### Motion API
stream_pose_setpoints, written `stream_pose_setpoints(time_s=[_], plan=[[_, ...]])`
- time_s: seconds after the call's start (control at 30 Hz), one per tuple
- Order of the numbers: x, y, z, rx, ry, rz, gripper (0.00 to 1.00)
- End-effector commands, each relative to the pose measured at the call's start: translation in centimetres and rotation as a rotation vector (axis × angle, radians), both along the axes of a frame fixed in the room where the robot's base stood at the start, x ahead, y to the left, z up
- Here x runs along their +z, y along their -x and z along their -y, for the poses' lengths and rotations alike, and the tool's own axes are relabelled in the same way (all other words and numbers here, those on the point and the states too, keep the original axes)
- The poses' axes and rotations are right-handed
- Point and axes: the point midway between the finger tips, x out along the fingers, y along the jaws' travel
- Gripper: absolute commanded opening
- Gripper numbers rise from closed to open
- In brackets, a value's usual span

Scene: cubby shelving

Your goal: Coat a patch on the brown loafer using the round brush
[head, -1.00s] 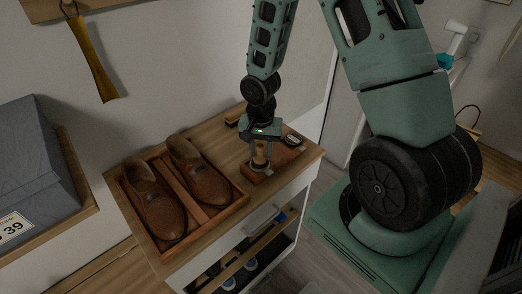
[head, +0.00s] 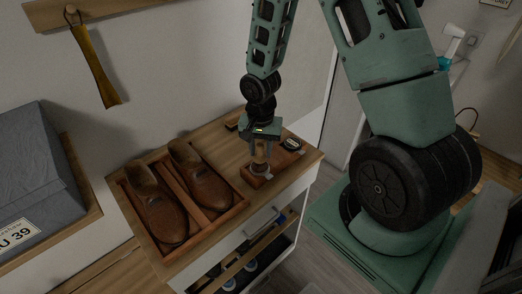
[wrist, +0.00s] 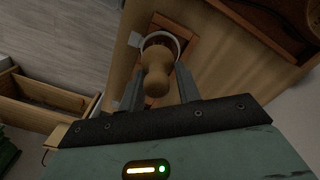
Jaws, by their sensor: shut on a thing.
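Two brown loafers (head: 158,207) (head: 201,178) lie side by side in a wooden tray (head: 172,181) on the cabinet top in the head view. My gripper (head: 261,158) points down over the cabinet's right part, to the right of the loafers. It is shut on the round brush (wrist: 157,76), whose pale wooden knob shows between the fingers in the wrist view. The brush is small and partly covered by the fingers in the head view (head: 260,168). It is at a wooden holder block (head: 256,182); I cannot tell whether it is clear of it.
A round tin (head: 292,144) stands just right of my gripper. A dark brush (head: 232,125) lies at the back edge. A grey shoebox (head: 36,172) is on the left, and a shoehorn (head: 95,65) hangs on the wall. The drawer below (head: 250,255) is open.

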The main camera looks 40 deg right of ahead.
Motion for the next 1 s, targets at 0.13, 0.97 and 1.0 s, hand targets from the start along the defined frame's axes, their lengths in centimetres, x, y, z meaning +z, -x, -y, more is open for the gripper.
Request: stream_pose_setpoints(time_s=[0.13, 0.97, 1.0], plan=[[1.6, 0.0, 0.0, 0.0, 0.001, 0.001, 0.1], [4.8, 0.0, 0.0, 0.0, 0.0, 0.001, 0.1], [4.8, 0.0, 0.0, 0.0, 0.0, 0.001, 0.1]])
